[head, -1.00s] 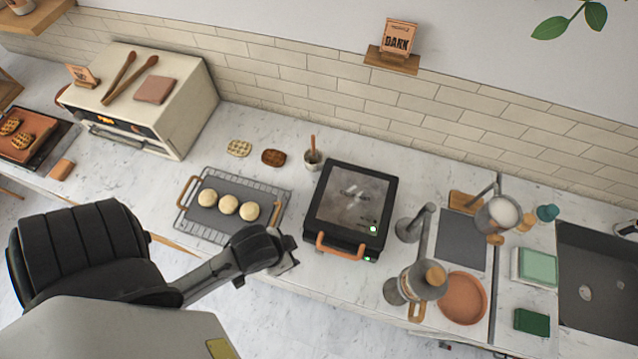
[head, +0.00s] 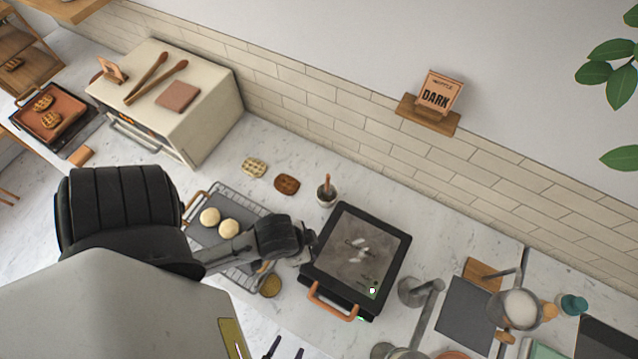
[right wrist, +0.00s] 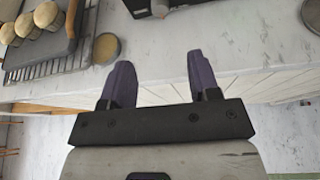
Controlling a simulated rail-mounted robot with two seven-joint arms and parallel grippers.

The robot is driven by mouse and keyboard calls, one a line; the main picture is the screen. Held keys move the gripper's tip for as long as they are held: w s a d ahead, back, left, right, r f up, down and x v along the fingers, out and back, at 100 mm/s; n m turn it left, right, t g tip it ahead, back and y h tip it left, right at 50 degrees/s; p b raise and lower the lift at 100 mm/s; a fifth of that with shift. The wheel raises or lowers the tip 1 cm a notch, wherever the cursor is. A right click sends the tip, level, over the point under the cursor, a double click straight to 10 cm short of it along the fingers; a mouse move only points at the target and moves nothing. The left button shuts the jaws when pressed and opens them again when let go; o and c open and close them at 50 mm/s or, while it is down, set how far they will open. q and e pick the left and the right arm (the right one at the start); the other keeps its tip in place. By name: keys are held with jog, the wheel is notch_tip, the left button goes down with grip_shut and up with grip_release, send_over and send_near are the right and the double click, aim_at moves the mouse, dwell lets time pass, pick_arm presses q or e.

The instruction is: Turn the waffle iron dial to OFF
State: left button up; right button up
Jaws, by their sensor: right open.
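The waffle iron (head: 350,262) is a black box with a grey top plate, an orange front handle (head: 333,300) and a green light at its front right corner. The dial and its setting cannot be made out in the head view. In the right wrist view a dark edge of the iron (right wrist: 138,8) shows at the top, with a small grey knob-like part beside it. My right gripper (head: 288,346) has dark purple fingers, apart and empty, low in front of the counter, left of the iron. Its fingers also show in the right wrist view (right wrist: 158,62).
A rack with a grey tray and pale dough balls (head: 210,217) lies left of the iron. A small round tin (head: 270,286) sits near the counter's front edge. A small pot (head: 326,192) stands behind the iron.

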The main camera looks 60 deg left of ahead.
pick_arm(q)
jog(key=shift+d+r+p, duration=0.15)
jog(key=shift+r+p, duration=0.2)
jog(key=shift+p, duration=0.15)
pick_arm(e)
jog(key=x, duration=1.2)
jog(key=shift+w+f, duration=0.1)
jog(key=shift+w, duration=0.1)
jog(key=shift+x, duration=0.85)
jog(key=c, duration=0.9)
pick_arm(q)
jog(key=shift+r, duration=0.1)
